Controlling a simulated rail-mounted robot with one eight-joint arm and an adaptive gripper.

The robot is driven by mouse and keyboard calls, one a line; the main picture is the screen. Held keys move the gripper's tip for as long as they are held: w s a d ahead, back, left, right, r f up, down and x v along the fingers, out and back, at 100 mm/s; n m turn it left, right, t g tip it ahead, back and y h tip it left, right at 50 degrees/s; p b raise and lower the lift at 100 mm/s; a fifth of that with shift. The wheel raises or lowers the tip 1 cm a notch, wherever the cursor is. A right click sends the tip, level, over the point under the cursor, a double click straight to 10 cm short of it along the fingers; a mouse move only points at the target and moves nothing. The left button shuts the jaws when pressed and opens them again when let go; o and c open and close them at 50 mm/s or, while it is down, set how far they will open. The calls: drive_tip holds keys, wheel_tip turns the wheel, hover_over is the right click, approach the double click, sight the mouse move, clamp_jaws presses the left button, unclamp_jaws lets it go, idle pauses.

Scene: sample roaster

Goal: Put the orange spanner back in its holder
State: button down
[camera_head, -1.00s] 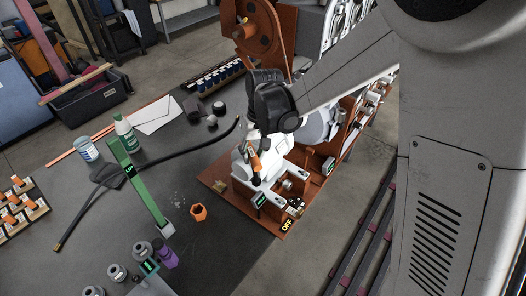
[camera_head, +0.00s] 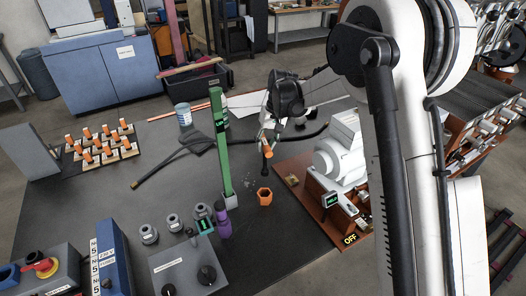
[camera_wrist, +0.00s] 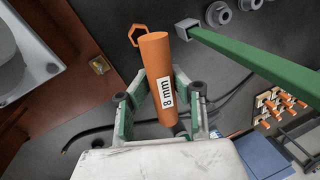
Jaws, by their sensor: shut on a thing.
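The orange spanner, with a white "8 mm" label on its round handle (camera_wrist: 157,72), is in my gripper (camera_wrist: 158,92). Both fingers are closed around the handle. In the head view the spanner (camera_head: 267,151) hangs below my gripper (camera_head: 267,138), above the dark table, and its dark lower part is small there. An open orange hexagonal holder (camera_head: 264,197) stands on the table, nearer the head camera than the spanner and apart from it. The holder also shows in the wrist view (camera_wrist: 137,35), just beyond the handle's end.
A green upright post (camera_head: 221,150) stands just left of the holder. The white and brown roaster (camera_head: 340,160) is close on the right. A purple-capped bottle (camera_head: 223,224) and grey knobs stand in front. A rack of orange-handled pieces (camera_head: 100,147) lies left.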

drive_tip(key=shift+f+b, duration=0.1)
drive_tip(key=shift+b, duration=0.2)
drive_tip(key=shift+f, duration=0.25)
drive_tip(key=b, duration=0.5)
hover_over(265, 170)
drive_tip(key=f, duration=0.5)
drive_tip(key=shift+w+f, duration=0.2)
drive_tip(key=shift+w, duration=0.1)
drive_tip(key=shift+f, duration=0.1)
drive_tip(key=shift+w+d+b+x, duration=0.1)
drive_tip(key=shift+d+b+x, duration=0.15)
drive_tip(key=shift+b+x, duration=0.75)
drive_tip(key=shift+w+d+b+x, duration=0.1)
drive_tip(key=shift+d+b+x, duration=0.1)
drive_tip(key=shift+b+x, duration=0.75)
drive_tip(key=shift+w+d+b+x, duration=0.1)
drive_tip(key=shift+d+b+x, duration=0.3)
drive_tip(key=shift+x, duration=0.95)
drive_tip(key=shift+d+b+x, duration=0.2)
drive_tip(key=shift+b+x, duration=1.15)
drive_tip(key=shift+x, duration=0.25)
drive_tip(key=c, duration=2)
unclamp_jaws()
drive_tip(key=shift+f, duration=0.1)
drive_tip(key=shift+c, duration=0.2)
drive_tip(key=o, duration=0.6)
drive_tip(key=shift+c, duration=0.2)
